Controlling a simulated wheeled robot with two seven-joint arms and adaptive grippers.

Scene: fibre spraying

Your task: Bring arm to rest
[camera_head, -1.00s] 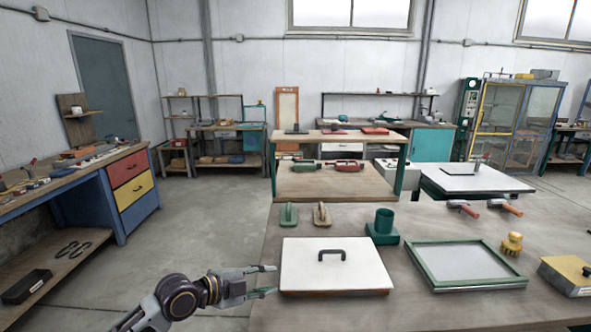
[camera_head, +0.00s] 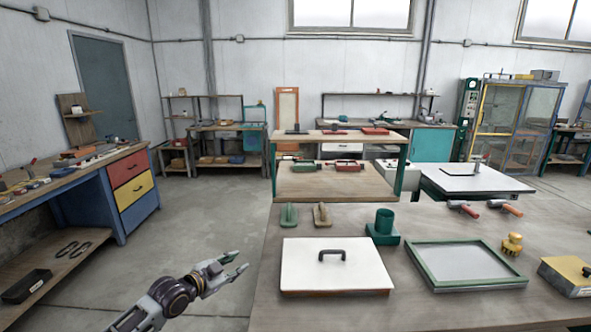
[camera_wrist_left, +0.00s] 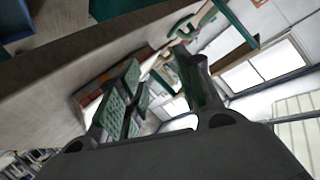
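My left gripper (camera_head: 236,266) is in the lower left of the head view, over the floor and left of the table (camera_head: 262,290). Its two fingers are apart with nothing between them. In the left wrist view the fingers of my left gripper (camera_wrist_left: 160,85) also stand apart and empty, with green pads showing. A white lidded box (camera_head: 335,270) with a dark handle sits on the table, to the right of the gripper and apart from it. My right gripper does not show in these views.
On the table are a green-framed screen (camera_head: 470,285), a dark green cup-shaped holder (camera_head: 382,228), two small floats or brushes (camera_head: 289,215) and a yellow knob-shaped tool (camera_head: 512,244). A blue workbench (camera_head: 92,200) stands at the left. The floor (camera_head: 195,235) between is clear.

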